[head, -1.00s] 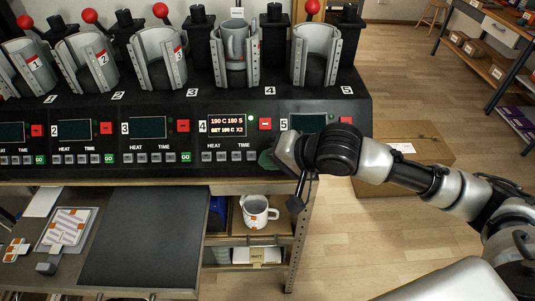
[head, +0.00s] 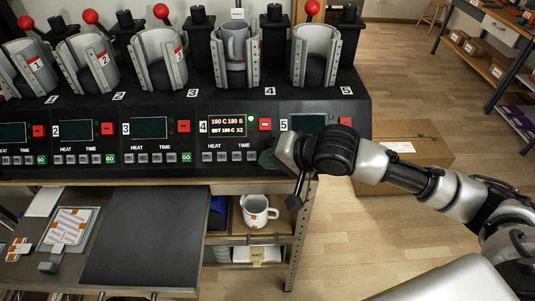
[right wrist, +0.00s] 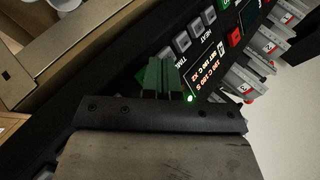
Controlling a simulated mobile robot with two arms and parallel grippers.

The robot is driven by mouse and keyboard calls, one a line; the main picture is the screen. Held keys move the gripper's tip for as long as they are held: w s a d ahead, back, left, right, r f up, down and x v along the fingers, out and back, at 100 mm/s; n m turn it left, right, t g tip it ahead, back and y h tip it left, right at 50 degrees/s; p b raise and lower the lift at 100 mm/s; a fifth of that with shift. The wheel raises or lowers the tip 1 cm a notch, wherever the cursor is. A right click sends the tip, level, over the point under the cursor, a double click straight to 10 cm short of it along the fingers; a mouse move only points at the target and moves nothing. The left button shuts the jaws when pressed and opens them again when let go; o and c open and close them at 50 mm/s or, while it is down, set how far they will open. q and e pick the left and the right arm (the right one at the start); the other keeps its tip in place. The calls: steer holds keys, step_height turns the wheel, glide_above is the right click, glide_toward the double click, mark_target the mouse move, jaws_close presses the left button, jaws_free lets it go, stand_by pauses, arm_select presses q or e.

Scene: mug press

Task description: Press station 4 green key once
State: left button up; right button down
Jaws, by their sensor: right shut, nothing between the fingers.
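Station 4's panel has a lit display (head: 227,126) with orange and white text, a green lamp lit beside it, and a row of grey keys (head: 221,157). A grey mug (head: 235,42) stands in the station 4 press. My right gripper (head: 268,160) is at the right end of that key row. In the right wrist view its green fingers (right wrist: 160,78) are together with nothing between them. My left gripper is out of view.
Other stations stand alongside; the station 3 green key (head: 186,158) is to the left. The red key (head: 265,124) of station 4 is just above my right gripper. A white mug (head: 258,211) sits on a shelf below. A cardboard box (head: 420,145) lies on the floor.

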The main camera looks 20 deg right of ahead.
steer(key=shift+w+f, duration=0.25)
stand_by(0.4)
stand_by(0.3)
steer(key=shift+s+a+r+p, duration=0.1)
steer(key=shift+s+r+p, duration=0.5)
steer(key=shift+p, duration=0.5)
steer(key=s+r+p, duration=0.1)
steer(key=p, duration=0.1)
steer(key=s+a+r+p, duration=0.1)
steer(key=s+r+p, duration=0.1)
steer(key=p, duration=0.1)
steer(key=shift+s+r, duration=0.25)
